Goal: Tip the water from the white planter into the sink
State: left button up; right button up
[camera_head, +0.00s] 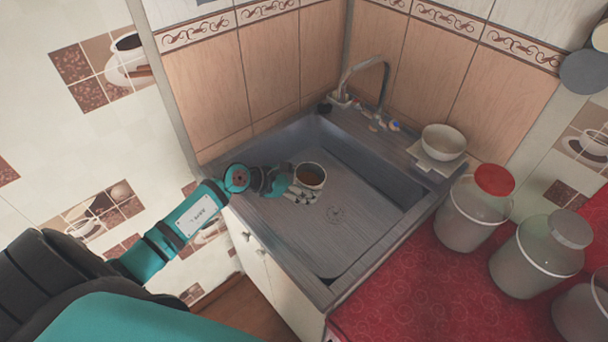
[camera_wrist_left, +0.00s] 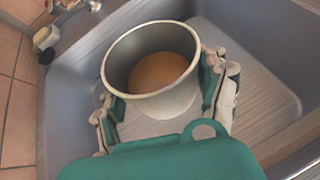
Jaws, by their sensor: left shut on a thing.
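The white planter (camera_head: 310,175) is a small round pot with brownish contents inside. It also shows in the left wrist view (camera_wrist_left: 165,103), upright or nearly so, with its open rim facing the camera. My left gripper (camera_head: 300,191) is shut on the planter, one finger on each side of it. The planter is over the grey sink (camera_head: 345,155), whose basin is otherwise empty around the drain. I cannot tell the exact height of the planter above the basin floor. My right gripper is not in view.
A faucet (camera_head: 384,78) stands at the sink's back corner. A white bowl (camera_head: 443,141) sits on the sink's right rim. Jars with red (camera_head: 474,212) and grey lids (camera_head: 538,256) stand on the red counter (camera_head: 420,295). Tiled walls close the back and left.

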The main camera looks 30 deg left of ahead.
pick_arm(q)
jog(key=shift+w+d+y+p, duration=0.1)
jog(key=shift+d+y+p, duration=0.4)
jog(key=shift+p, duration=0.75)
jog(key=shift+f+m+g+y+p, duration=0.3)
jog(key=shift+f+g+y+p, duration=0.1)
jog(key=shift+g+p, duration=0.15)
jog(key=shift+w+d+f+y+p, duration=0.1)
jog(key=shift+d+f+y+p, duration=0.05)
jog(key=shift+f+y+p, duration=0.2)
jog(key=shift+r+m+y+p, duration=0.3)
jog(key=shift+r+p, duration=0.1)
jog(key=shift+p, duration=0.65)
jog(key=shift+g+y+p, duration=0.35)
jog(key=shift+y+p, duration=0.1)
jog(key=shift+p, duration=0.35)
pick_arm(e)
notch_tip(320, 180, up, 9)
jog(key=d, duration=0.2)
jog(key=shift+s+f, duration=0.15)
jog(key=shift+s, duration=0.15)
pick_arm(q)
jog(key=shift+r, duration=0.1)
